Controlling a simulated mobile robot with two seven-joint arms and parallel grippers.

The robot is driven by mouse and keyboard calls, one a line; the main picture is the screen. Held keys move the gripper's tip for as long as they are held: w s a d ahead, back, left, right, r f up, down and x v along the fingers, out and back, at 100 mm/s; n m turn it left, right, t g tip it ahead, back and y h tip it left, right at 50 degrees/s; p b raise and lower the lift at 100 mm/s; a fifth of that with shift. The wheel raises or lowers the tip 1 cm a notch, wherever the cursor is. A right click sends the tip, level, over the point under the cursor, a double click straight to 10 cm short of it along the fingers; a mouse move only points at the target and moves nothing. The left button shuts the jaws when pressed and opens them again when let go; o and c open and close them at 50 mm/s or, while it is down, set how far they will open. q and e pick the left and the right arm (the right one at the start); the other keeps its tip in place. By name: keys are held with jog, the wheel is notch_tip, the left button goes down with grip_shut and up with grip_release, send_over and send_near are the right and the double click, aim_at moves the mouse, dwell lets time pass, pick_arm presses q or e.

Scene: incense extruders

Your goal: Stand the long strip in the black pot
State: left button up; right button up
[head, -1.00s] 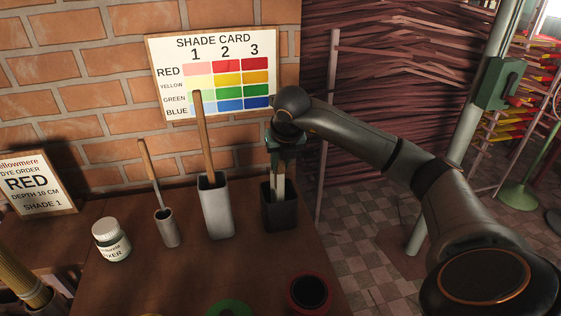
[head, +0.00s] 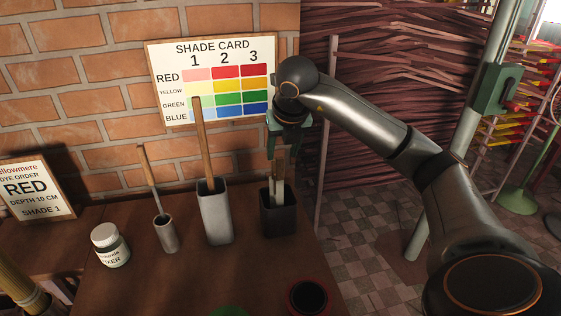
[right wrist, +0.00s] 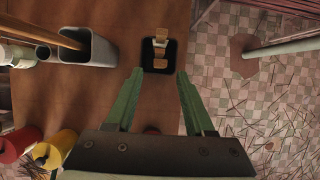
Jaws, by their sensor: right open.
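The black pot (head: 279,219) stands upright at the right end of the wooden table. Pale strips (head: 278,184) stand in it, their upper ends above the rim. Which is the long strip I cannot tell. In the right wrist view the pot (right wrist: 147,57) shows from above, with light tan strip ends (right wrist: 161,43) inside its opening. My right gripper (head: 285,149) is open above the pot, its fingers by the strip tops in the head view. In the right wrist view the open fingers (right wrist: 160,73) are spread, with nothing held between them. My left gripper is not in view.
A tall grey pot (head: 215,222) with a wooden-handled tool stands left of the black pot. A smaller grey cup (head: 166,237) and a white jar (head: 110,247) stand farther left. A dark round pot (head: 309,296) is near the front. The shade card (head: 165,70) is behind.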

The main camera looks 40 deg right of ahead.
jog(key=shift+v, duration=2.15)
